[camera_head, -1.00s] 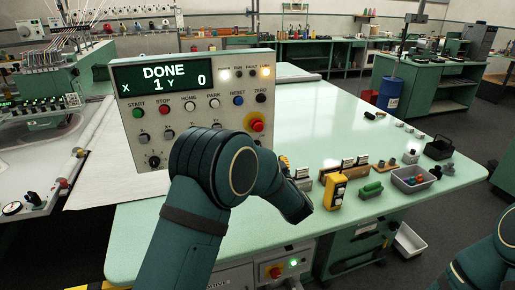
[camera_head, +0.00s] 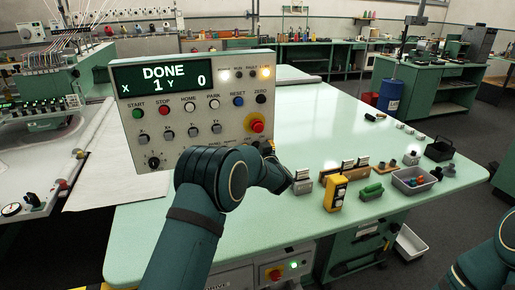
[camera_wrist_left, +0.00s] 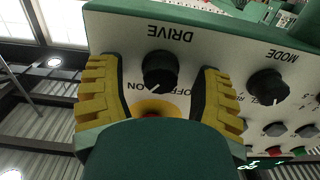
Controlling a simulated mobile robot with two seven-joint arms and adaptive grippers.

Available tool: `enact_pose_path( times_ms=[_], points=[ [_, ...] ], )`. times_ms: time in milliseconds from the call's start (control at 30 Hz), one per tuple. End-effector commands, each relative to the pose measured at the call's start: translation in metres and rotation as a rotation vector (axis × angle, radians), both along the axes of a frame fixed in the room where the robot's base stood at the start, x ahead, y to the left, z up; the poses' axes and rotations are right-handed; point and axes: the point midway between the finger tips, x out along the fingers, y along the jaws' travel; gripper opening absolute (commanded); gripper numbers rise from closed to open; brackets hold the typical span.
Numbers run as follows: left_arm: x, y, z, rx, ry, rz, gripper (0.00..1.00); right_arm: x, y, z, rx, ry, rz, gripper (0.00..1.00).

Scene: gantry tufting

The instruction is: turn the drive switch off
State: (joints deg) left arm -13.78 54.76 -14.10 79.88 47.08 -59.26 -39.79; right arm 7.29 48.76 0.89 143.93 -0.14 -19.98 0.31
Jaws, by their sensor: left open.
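In the left wrist view, upside down, the black drive switch (camera_wrist_left: 159,70) sits on the pale control panel (camera_wrist_left: 215,60) beside its DRIVE label. Its light pointer mark appears turned down and left, toward the ON label. My left gripper (camera_wrist_left: 158,66) is open, its yellow ribbed fingers one on each side of the switch. I cannot tell whether they touch it. In the head view, the panel (camera_head: 225,99) reads DONE, X 1, Y 0. My left gripper (camera_head: 266,147) is at its lower right, mostly hidden by my wrist. The switch is hidden there. My right gripper is out of view.
A red stop button (camera_head: 256,125) is close above my left gripper in the head view. The mode knob (camera_wrist_left: 267,87) is right of the fingers in the wrist view. A yellow device (camera_head: 336,193) and grey bin (camera_head: 413,181) are on the green table (camera_head: 330,110).

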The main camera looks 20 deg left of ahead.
Motion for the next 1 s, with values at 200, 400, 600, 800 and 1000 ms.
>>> enact_pose_path(
  times_ms=[200, 400, 600, 800, 1000],
  points=[
    [0.000, 0.000, 0.000, 0.000, 0.000, 0.000, 0.26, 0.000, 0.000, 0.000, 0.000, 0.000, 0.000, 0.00],
    [0.000, 0.000, 0.000, 0.000, 0.000, 0.000, 0.00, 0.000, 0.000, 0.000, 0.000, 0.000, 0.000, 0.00],
    [0.000, 0.000, 0.000, -0.003, -0.003, 0.000, 0.00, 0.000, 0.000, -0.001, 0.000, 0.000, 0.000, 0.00],
    [0.000, 0.000, -0.001, -0.038, -0.028, 0.001, 0.00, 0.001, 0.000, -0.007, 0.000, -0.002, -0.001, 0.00],
    [0.000, 0.001, -0.002, -0.135, -0.093, 0.001, 0.00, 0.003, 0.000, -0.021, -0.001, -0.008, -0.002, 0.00]
  ],
)
